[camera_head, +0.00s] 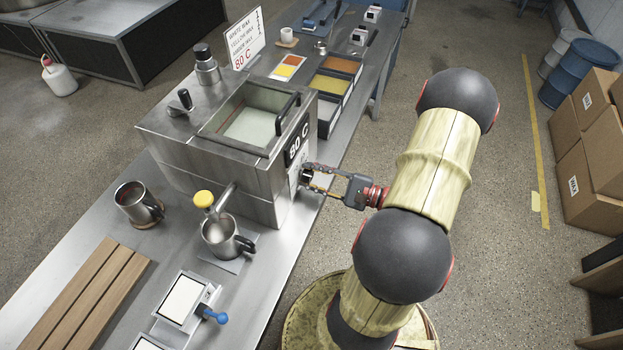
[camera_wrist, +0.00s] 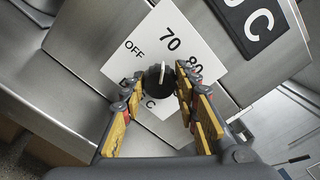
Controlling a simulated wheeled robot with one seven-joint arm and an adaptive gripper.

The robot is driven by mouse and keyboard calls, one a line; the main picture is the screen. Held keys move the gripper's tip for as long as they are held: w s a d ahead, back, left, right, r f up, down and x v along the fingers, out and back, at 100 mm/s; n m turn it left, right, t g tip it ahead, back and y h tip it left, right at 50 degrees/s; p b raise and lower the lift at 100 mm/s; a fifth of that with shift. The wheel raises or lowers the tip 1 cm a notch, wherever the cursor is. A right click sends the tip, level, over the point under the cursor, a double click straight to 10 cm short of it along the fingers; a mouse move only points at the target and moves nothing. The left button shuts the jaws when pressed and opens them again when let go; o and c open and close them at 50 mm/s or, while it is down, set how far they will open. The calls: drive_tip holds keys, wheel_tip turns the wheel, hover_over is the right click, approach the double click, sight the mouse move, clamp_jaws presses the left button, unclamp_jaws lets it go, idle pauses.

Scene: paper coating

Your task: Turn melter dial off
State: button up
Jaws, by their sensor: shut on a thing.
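My gripper (camera_wrist: 160,80) is shut on the dial, one finger on each side. In the head view my gripper (camera_head: 307,178) reaches the melter from the right, where the fingers largely hide the dial.
A steel mug (camera_head: 137,203), wooden slats (camera_head: 85,300) and a white plate with a blue knob (camera_head: 183,299) share the bench. Wax trays (camera_head: 333,84) lie behind the melter.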

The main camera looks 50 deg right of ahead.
drive_tip(key=n+b, duration=0.4)
drive_tip(key=n, duration=0.1)
drive_tip(key=shift+f+n, duration=0.2)
drive_tip(key=shift+n, duration=0.1)
drive_tip(key=n+b, duration=0.4)
drive_tip(key=shift+n, duration=0.4)
drive_tip(key=shift+r+b, duration=0.1)
drive_tip(key=shift+b, duration=0.2)
drive_tip(key=o, duration=1.2)
drive_tip(key=shift+c, duration=0.2)
drive_tip(key=shift+r, duration=0.1)
drive_tip(key=v, duration=1.2)
drive_tip(key=shift+a, duration=0.1)
